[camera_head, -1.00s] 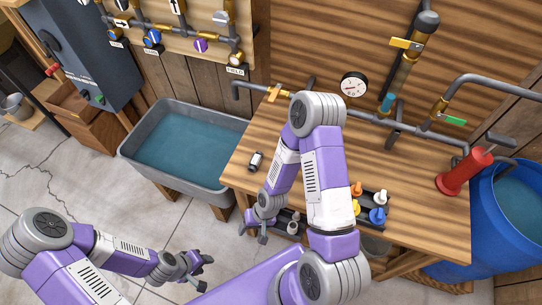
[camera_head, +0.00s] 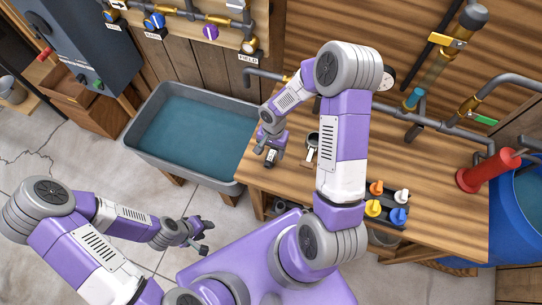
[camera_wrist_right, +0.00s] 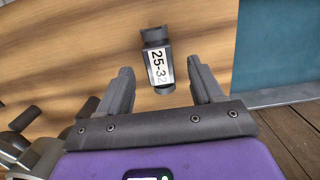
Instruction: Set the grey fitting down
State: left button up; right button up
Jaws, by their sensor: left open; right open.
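The grey fitting (camera_wrist_right: 157,58), dark with a white label reading 25-32, rests on the wooden bench (camera_wrist_right: 75,62). In the right wrist view it is between the lines of my right gripper's two spread fingers (camera_wrist_right: 160,82), mostly beyond their tips, with gaps on both sides. In the head view the fitting (camera_head: 271,157) shows small at the bench's left part, right by my open right gripper (camera_head: 268,150). My left gripper (camera_head: 197,238) is open and empty, away from the bench over the floor.
A water trough (camera_head: 190,180) stands left of the bench. A black tray with coloured plugs (camera_head: 388,203) is near the bench's front edge. A red cylinder (camera_head: 485,172) is at the right. Pipes run along the back. A dark-ringed object with a pale handle (camera_head: 312,148) is beside my right arm.

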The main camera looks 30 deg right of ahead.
aim_at(271, 155)
notch_tip(271, 155, down, 3)
jog(key=shift+s+a+f, duration=0.1)
jog(key=shift+s, duration=0.05)
jog(key=shift+c, duration=0.3)
jog(key=c, duration=1.1)
